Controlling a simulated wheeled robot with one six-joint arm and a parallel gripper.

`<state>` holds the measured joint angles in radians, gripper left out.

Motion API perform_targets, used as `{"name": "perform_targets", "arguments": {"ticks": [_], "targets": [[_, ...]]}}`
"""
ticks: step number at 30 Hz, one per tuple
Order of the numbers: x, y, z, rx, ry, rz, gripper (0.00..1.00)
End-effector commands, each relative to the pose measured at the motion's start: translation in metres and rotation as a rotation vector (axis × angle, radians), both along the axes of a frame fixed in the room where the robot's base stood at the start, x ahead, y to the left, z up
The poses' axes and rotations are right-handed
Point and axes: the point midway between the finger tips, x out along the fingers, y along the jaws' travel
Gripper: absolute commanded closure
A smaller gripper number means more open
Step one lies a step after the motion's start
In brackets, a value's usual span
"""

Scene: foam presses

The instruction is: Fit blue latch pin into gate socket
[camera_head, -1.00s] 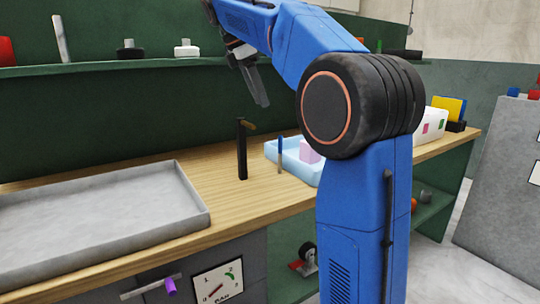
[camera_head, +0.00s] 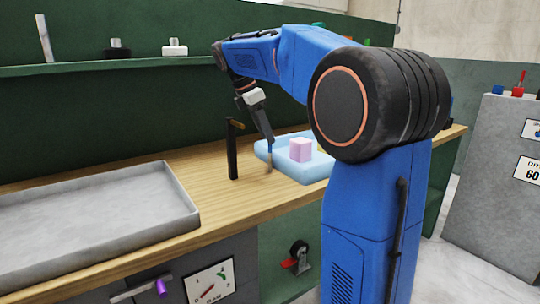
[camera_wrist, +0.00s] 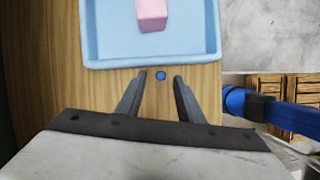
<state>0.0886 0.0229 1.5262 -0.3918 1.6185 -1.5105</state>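The blue latch pin (camera_head: 268,160) stands upright on the wooden counter, just left of the blue tray. In the wrist view its round blue top (camera_wrist: 160,75) shows between my fingertips. My gripper (camera_head: 270,143) points down at the pin from above. In the wrist view its two fingers are apart, one on each side of the pin, with gaps between. I cannot make out the gate socket for sure. A black post (camera_head: 232,152) with a brown top arm stands on the counter left of the pin.
The light blue tray (camera_head: 318,176) holds a pink block (camera_head: 300,149) close to the pin. A grey tray (camera_head: 180,215) lies on the left of the counter. A purple peg (camera_head: 161,287) and a dial (camera_head: 211,283) are on the cabinet front. A shelf (camera_head: 100,68) runs behind.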

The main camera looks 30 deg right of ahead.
Motion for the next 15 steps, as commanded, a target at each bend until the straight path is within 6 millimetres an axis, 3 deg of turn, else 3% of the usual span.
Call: {"name": "perform_targets", "arguments": {"ticks": [7, 15], "targets": [[-0.003, -0.014, -0.028, 0.000, 0.002, -0.001, 0.66], [-0.003, -0.016, -0.033, 0.000, 0.001, 0.000, 0.66]]}}
